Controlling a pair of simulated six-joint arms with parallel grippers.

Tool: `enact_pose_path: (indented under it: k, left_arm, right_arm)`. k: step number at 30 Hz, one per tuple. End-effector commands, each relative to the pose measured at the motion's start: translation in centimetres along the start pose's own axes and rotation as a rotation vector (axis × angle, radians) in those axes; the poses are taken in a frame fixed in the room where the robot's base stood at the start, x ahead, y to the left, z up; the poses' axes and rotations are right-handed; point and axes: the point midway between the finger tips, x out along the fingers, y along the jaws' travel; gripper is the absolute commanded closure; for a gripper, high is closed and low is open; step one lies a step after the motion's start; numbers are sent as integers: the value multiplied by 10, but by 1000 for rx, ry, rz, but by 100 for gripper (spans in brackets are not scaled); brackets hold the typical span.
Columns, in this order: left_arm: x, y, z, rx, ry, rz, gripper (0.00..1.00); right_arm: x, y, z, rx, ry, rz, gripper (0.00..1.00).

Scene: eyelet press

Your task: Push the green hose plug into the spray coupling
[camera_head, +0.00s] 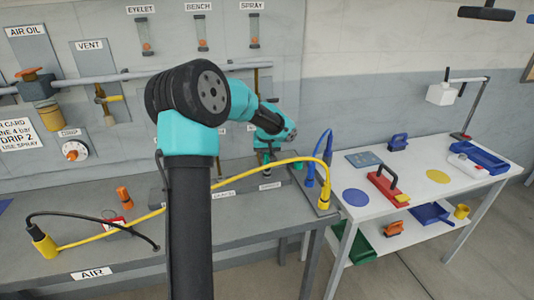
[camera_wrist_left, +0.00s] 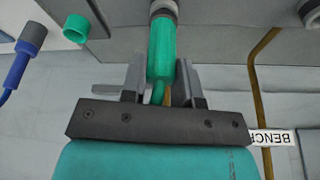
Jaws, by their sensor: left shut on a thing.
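My left gripper (camera_head: 267,150) is over the back right of the grey bench, with its arm crossing the middle of the head view. In the left wrist view the gripper (camera_wrist_left: 160,78) is shut on the green hose plug (camera_wrist_left: 162,48), a green cylinder between the two fingers. The plug's far end meets a grey, ringed fitting (camera_wrist_left: 164,9) at the top edge of that view. I cannot tell how deep the plug sits in it, and no label shows that this is the spray coupling. My right gripper is not in view.
A green ring (camera_wrist_left: 77,28) and a blue plug (camera_wrist_left: 27,47) are nearby. A yellow hose (camera_head: 245,176) arches across the bench to its right end. An orange fitting (camera_head: 124,196) stands on the bench. A white table (camera_head: 425,210) with tools stands at right.

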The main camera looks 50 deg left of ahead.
Motion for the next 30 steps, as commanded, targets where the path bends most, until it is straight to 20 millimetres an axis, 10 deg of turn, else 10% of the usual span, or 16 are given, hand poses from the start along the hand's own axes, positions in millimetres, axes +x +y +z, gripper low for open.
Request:
enact_pose_path:
  k: [14,15,24,30]
  left_arm:
    - [5,0,2,0,0,0,96]
    - [5,0,2,0,0,0,70]
    - [5,0,2,0,0,0,42]
    - [5,0,2,1,0,0,42]
  right_arm:
    - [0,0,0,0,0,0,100]
    - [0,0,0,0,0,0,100]
    - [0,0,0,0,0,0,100]
    - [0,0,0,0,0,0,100]
